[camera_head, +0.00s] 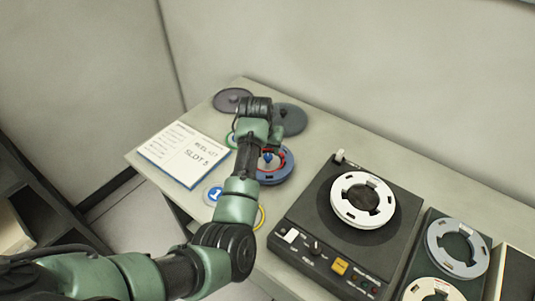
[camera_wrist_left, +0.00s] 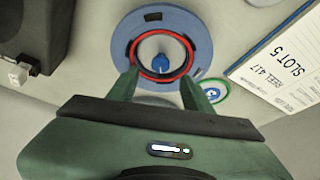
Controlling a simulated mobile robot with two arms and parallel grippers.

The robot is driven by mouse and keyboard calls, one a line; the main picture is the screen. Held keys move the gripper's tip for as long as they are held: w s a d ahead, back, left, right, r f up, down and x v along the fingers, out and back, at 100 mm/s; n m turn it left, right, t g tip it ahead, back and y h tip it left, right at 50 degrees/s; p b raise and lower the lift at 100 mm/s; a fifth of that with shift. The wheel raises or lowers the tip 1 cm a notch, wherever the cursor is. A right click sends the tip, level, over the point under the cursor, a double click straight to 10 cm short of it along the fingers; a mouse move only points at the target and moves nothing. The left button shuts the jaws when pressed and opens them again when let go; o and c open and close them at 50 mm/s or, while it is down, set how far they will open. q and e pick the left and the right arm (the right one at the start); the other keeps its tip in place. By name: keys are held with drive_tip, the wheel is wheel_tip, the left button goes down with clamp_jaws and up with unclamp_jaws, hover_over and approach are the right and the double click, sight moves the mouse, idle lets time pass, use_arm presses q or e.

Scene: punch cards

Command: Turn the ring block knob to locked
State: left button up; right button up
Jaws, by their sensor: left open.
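The ring block (camera_head: 279,178) is a blue disc with a red ring at its middle, on the table beside the grey-green arm. Its small blue knob (camera_head: 268,157) shows partly in the head view. In the left wrist view, the knob (camera_wrist_left: 159,64) stands inside the red ring, with the blue disc (camera_wrist_left: 203,45) around it. My left gripper (camera_wrist_left: 160,78) is open. Its two fingers are at the near edge of the ring, one on each side of the knob, and do not grip it. The contact height cannot be told. My right gripper is not in view.
A paper card reading SLOT 5 (camera_head: 185,154) lies left of the block. A black tape machine (camera_head: 304,216) with a white reel (camera_head: 345,207) stands to the right. More reels (camera_head: 437,247) lie farther right. Dark discs (camera_head: 291,117) lie at the back.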

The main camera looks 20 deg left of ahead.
sight(268, 156)
use_arm(q)
drive_tip(key=x, duration=0.6)
drive_tip(key=shift+c, duration=0.3)
clamp_jaws()
